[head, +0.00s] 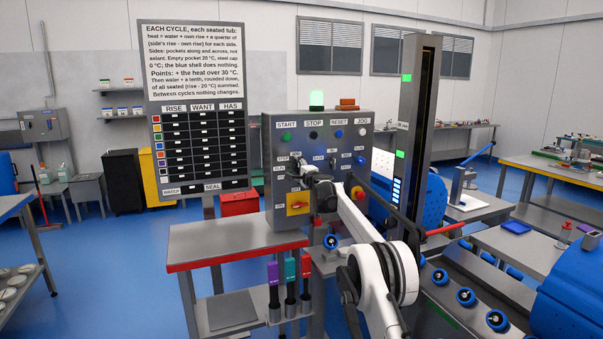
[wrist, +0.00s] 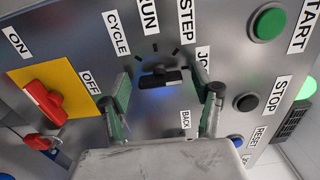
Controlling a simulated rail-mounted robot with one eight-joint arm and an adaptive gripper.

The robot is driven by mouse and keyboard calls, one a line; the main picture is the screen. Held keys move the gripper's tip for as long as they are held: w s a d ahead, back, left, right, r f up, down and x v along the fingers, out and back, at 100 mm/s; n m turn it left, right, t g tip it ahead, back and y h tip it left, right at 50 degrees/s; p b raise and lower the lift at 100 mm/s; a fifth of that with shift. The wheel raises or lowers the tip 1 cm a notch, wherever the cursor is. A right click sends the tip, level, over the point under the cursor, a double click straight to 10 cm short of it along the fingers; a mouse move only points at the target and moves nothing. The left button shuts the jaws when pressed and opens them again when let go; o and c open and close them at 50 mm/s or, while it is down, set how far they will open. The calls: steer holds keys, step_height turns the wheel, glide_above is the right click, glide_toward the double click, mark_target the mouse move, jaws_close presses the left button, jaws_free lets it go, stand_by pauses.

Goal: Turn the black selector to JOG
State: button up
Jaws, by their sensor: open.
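The black selector (wrist: 160,78) is on the grey panel, in the middle of the wrist view. Labels RUN, STEP and a partly covered JOG label (wrist: 203,58) fan around it, with short tick marks between. Its bar lies roughly level across the wrist picture; which end is the pointer is too small to tell. My gripper (wrist: 168,88) is open, with one finger on each side of the selector. Gaps show between the fingers and the bar. In the head view my gripper (head: 322,190) is at the panel front and hides much of that area.
The wrist view shows a red switch (wrist: 44,104) on a yellow plate at left. A green START button (wrist: 268,22), a black STOP button (wrist: 246,102) and a blue RESET button (wrist: 236,140) are close by at right. A red-edged table (head: 237,246) stands before the control box (head: 356,125).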

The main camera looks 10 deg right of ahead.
steer(key=shift+s, duration=0.1)
steer(key=v, duration=1.1)
steer(key=shift+s, duration=0.35)
steer(key=s+a+r+n+g+y, duration=0.1)
steer(key=s+a+r+n, duration=0.15)
steer(key=s, duration=0.25)
steer(key=s+a+r+n+g+b, duration=0.1)
steer(key=s+a+r+n, duration=0.15)
steer(key=s, duration=0.35)
steer(key=s+a+r+n+g+y, duration=0.1)
steer(key=s+r, duration=0.2)
steer(key=s, duration=0.2)
steer(key=s+a+n+g, duration=0.3)
steer(key=s+n, duration=0.1)
steer(key=s, duration=1.4)
steer(key=s+d+f+n+g+h+b, duration=0.1)
steer(key=s+f, duration=0.5)
steer(key=s, duration=0.6)
steer(key=s+d+f+n+g+h, duration=0.2)
steer(key=s+f, duration=0.5)
steer(key=s, duration=0.6)
steer(key=s+d+f+n+g+h+b, duration=0.1)
steer(key=s+f, duration=0.5)
steer(key=s, duration=0.6)
steer(key=d+n+h, duration=0.1)
steer(key=d, duration=0.1)
steer(key=shift+s+d+f+n+g+h+b, duration=0.2)
steer(key=shift+d+n+g+h+b, duration=0.1)
steer(key=shift+d+n+h, duration=0.1)
